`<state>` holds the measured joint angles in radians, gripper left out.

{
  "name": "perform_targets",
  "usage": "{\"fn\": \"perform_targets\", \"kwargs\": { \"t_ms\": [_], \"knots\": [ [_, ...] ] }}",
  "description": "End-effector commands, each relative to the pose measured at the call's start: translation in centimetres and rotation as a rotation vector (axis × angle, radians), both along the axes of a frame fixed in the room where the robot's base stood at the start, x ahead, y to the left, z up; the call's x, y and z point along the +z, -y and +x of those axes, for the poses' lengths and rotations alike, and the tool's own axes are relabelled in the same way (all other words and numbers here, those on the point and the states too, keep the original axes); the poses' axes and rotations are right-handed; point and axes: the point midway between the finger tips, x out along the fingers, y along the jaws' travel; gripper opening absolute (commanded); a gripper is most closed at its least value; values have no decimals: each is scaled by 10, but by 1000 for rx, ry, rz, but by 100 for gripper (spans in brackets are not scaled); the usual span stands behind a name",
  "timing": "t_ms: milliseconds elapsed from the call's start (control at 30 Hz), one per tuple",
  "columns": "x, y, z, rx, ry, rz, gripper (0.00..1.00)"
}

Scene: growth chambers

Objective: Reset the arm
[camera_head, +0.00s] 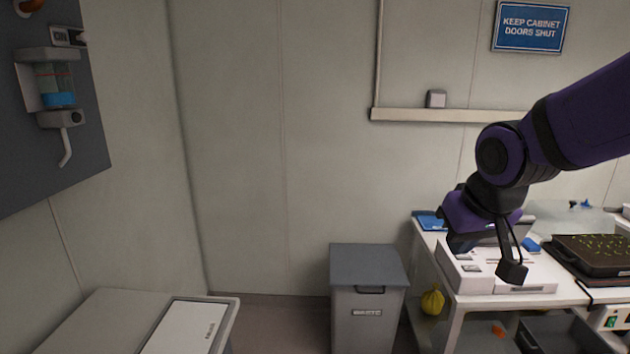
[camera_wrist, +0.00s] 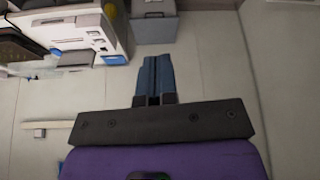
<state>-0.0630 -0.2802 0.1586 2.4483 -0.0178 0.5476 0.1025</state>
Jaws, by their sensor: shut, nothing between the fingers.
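My purple and black arm (camera_head: 503,165) reaches in from the right in the head view and bends downward. My gripper hangs over the white bench on the right, in front of a white box-shaped device (camera_head: 480,275); its fingers are hard to make out there. In the wrist view my gripper (camera_wrist: 155,62) shows its two bluish fingers together, with nothing between them.
A grey waste bin (camera_head: 367,290) stands left of the bench (camera_head: 455,305). A dark seedling tray (camera_head: 590,262) sits on the bench at right. A pale cabinet top (camera_head: 120,320) is at lower left. A wall dispenser (camera_head: 55,90) hangs upper left. Floor shows between cabinet and bin.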

Motion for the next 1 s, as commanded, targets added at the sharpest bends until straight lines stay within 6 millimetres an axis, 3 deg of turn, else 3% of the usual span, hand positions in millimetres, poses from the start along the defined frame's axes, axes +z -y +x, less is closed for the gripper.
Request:
{"fn": "perform_targets", "kwargs": {
  "t_ms": [200,500,700,1000],
  "knots": [
    [38,36,-52,-62,24,-7,0],
    [64,69,-121,-120,36,11,0],
    [67,76,-141,-133,35,21,0],
    [67,76,-142,-133,35,22,0]
  ]
}}
